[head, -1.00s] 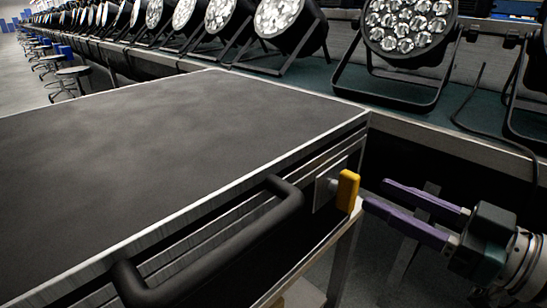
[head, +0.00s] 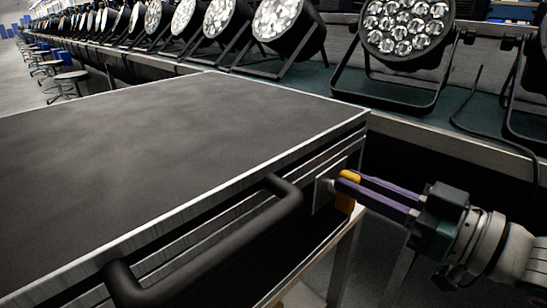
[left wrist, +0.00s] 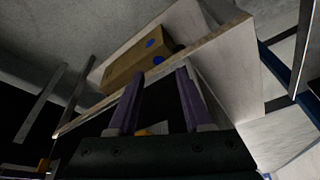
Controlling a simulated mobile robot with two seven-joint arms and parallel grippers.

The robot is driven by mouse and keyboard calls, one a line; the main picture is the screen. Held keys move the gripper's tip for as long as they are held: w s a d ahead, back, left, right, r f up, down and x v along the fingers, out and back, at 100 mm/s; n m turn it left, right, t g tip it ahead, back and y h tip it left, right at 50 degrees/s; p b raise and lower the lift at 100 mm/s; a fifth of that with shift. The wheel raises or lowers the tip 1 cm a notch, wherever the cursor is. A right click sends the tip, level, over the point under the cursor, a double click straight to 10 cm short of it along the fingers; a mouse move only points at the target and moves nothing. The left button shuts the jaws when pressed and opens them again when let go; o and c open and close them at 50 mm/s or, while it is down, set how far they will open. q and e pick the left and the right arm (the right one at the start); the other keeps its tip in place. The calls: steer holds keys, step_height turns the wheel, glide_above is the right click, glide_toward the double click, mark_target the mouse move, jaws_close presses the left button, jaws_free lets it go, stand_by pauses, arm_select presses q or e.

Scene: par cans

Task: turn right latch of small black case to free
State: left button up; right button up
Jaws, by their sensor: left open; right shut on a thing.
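The small black case (head: 170,130) fills the left and middle of the head view, with pale metal edges and a black handle (head: 215,245) on its front. The yellow right latch (head: 346,204) sits on a metal plate at the right end of that front. My right gripper (head: 350,181) has its purple fingers closed on the latch and hides much of it. My left gripper (left wrist: 158,75) shows in the left wrist view with its two purple fingers apart; a small orange-and-pale patch shows between them, too little to identify.
Behind the case a long bench (head: 440,125) carries a row of black par cans (head: 405,30). Stools (head: 72,78) stand at the far left. In the left wrist view a cardboard box (left wrist: 135,65) with blue dots rests on a pale shelf (left wrist: 235,60).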

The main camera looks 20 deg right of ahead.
jaws_close()
steer(key=n, duration=0.3)
steer(key=a+n+p, duration=0.1)
steer(key=n, duration=0.2)
steer(key=shift+s+f, duration=0.1)
steer(key=shift+s, duration=0.05)
steer(key=n, duration=0.3)
steer(key=shift+s+a+f, duration=0.1)
steer(key=shift+a+f, duration=0.05)
steer(key=shift+f, duration=0.05)
steer(key=n, duration=0.4)
steer(key=shift+s+a+f+n, duration=0.1)
steer(key=shift+a+f+n, duration=0.1)
steer(key=shift+f+n, duration=0.15)
steer(key=shift+f+n+b, duration=0.2)
steer(key=shift+n+b, duration=0.15)
steer(key=shift+n, duration=0.75)
steer(key=shift+f+n+b, duration=0.15)
steer(key=shift+n+b, duration=0.15)
steer(key=shift+n, duration=0.75)
